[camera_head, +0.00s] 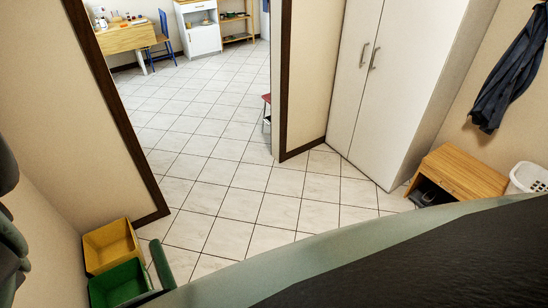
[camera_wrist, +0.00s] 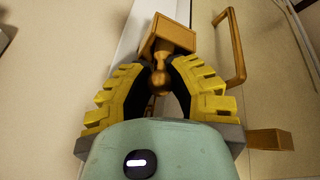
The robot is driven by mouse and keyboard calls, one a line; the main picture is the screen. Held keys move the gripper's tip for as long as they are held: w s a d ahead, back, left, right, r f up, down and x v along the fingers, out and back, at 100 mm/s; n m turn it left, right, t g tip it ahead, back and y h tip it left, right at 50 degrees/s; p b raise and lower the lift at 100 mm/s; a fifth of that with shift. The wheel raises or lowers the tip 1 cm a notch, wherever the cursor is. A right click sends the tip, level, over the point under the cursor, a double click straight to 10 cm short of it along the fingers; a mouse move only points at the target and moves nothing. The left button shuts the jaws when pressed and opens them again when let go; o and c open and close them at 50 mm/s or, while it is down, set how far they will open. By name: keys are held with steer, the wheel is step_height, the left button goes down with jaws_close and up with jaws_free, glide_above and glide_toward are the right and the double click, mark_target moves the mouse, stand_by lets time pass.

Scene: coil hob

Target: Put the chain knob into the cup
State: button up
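In the wrist view, my gripper (camera_wrist: 163,66) has two ribbed yellow fingers with dark inner faces, bent inward at the tips. A rounded brass-coloured knob (camera_wrist: 160,80) is between the fingers. A brass-coloured square block (camera_wrist: 169,38) is directly beyond the knob and close to the fingertips. I cannot tell whether the fingers press on the knob, or whether knob and block are joined. Which of these is the cup is unclear. My gripper and these parts are not visible in the head view.
In the wrist view, a brass-coloured handle (camera_wrist: 238,45) and a second block (camera_wrist: 271,139) are on the right. The head view shows an open doorway, a white wardrobe (camera_head: 395,75), a wooden bench (camera_head: 462,172), a basket (camera_head: 528,177), and yellow (camera_head: 110,246) and green (camera_head: 118,283) bins.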

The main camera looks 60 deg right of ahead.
steer(key=shift+r, duration=0.1)
jaws_close()
steer(key=shift+w+r+p, duration=0.1)
steer(key=shift+r+p, duration=1.75)
steer(key=shift+r, duration=0.1)
steer(key=shift+s+a+r+p, duration=1.3)
steer(key=shift+s+p, duration=0.5)
steer(key=shift+s, duration=1.05)
steer(key=shift+s+a+r+p, duration=1.3)
steer(key=shift+s+p, duration=0.5)
steer(key=shift+s, duration=1)
steer(key=shift+s+a+r+p, duration=1.1)
steer(key=shift+s+a+p, duration=0.55)
steer(key=shift+s, duration=1.2)
steer(key=shift+d+f, duration=0.15)
steer(key=shift+d, duration=0.05)
steer(key=shift+w+f, duration=0.15)
steer(key=shift+f, duration=0.05)
